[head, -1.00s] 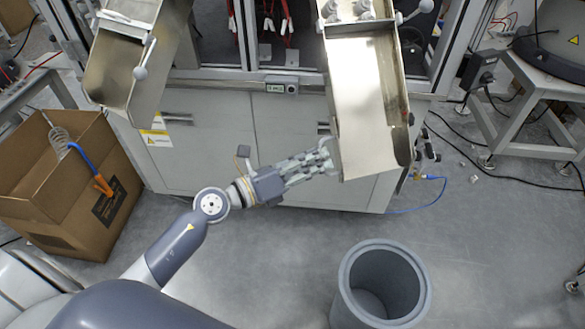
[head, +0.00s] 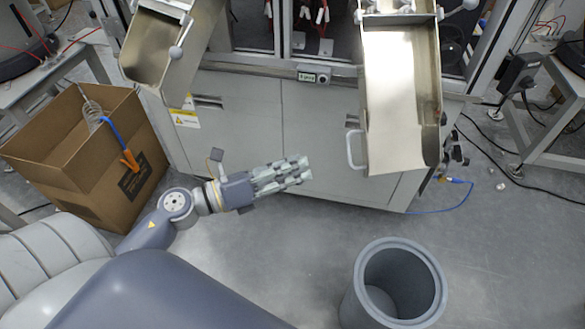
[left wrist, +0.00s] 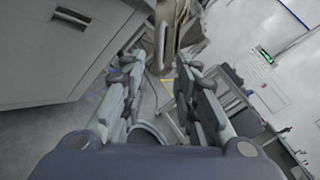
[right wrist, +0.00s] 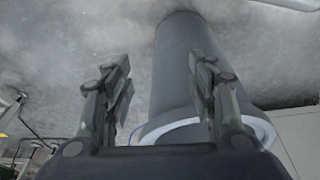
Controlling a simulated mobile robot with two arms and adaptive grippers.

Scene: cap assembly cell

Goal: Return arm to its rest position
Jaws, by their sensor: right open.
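My left gripper (head: 300,171) is stretched out in front of the grey cabinet in the head view, left of the right metal chute's handle and apart from it. Its two fingers stand apart with nothing between them in the left wrist view (left wrist: 160,68). My right gripper (right wrist: 162,70) shows only in the right wrist view. Its fingers are spread and empty, with a grey cylindrical bin (right wrist: 182,50) beyond them. My right arm is not visible in the head view.
The right metal chute (head: 400,110) and left metal chute (head: 158,58) stick out from the cabinet (head: 255,120). A cardboard box (head: 75,175) stands at left. The grey bin (head: 352,308) stands at lower right. Floor between my left arm and the bin is clear.

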